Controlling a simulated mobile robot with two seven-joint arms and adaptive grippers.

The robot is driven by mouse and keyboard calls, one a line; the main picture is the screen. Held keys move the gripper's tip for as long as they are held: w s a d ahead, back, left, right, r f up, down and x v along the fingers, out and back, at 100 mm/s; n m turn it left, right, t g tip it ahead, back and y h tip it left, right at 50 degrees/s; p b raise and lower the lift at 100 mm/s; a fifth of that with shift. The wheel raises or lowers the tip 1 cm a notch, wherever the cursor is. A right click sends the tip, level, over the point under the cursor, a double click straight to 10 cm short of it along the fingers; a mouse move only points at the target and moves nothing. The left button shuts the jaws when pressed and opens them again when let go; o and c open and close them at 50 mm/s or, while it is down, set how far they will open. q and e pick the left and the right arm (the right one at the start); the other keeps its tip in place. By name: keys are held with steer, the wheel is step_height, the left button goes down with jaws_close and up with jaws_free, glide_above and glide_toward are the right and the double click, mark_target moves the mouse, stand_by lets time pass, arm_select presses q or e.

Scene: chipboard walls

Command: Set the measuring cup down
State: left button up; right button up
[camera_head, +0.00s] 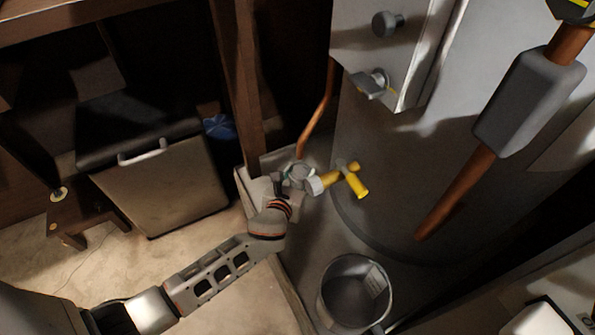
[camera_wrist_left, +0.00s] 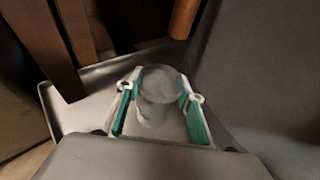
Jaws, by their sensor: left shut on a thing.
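The measuring cup (camera_wrist_left: 160,84) is a clear, round vessel. It sits between the green-padded fingers of my left gripper (camera_wrist_left: 158,108), which is shut on it. In the head view my left gripper (camera_head: 298,178) reaches in from the left, beside the tank's yellow-handled valve, and the cup is small and partly hidden there. A grey metal tray (camera_wrist_left: 68,116) lies below the cup. I cannot tell whether the cup's base touches it. My right gripper is not in view.
A large grey tank (camera_head: 390,185) stands to the right on the tray. Its yellow valve handle (camera_head: 356,184) is close to my gripper. A metal pot (camera_head: 328,296) stands nearer. A wooden post (camera_head: 242,80) and a copper pipe (camera_head: 318,110) rise behind. Bare tray shows before the tank.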

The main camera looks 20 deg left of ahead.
arm_select(q)
steer(key=shift+w+r, duration=0.1)
steer(key=shift+r, duration=0.1)
steer(key=shift+d+f, duration=0.1)
steer(key=shift+f, duration=0.1)
steer(key=o, duration=1.1)
